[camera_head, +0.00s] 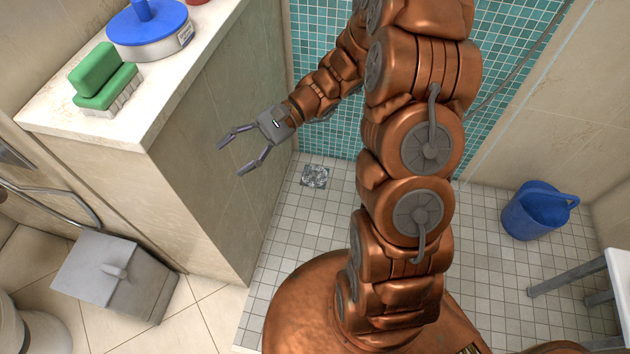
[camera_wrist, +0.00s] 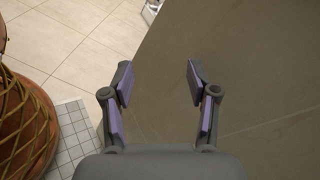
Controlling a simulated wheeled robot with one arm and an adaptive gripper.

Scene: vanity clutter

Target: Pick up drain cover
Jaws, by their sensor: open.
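The drain cover (camera_head: 315,176) is a small square speckled metal plate. It lies in the white tiled shower floor near the teal wall in the head view. My gripper (camera_head: 230,159) is open and empty. It is in the air to the left of the drain cover, beside the side of the beige counter block, with its fingers pointing left. In the wrist view my gripper (camera_wrist: 157,85) shows two spread fingers with purple pads and nothing between them. The drain cover does not show in the wrist view.
The beige counter (camera_head: 140,130) bears a green brush (camera_head: 103,80) and a blue-lidded container (camera_head: 150,32). A blue bucket (camera_head: 537,211) stands at right, near a white bench (camera_head: 617,272). A grey bin (camera_head: 115,275) is at lower left. Tiled floor around the drain cover is clear.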

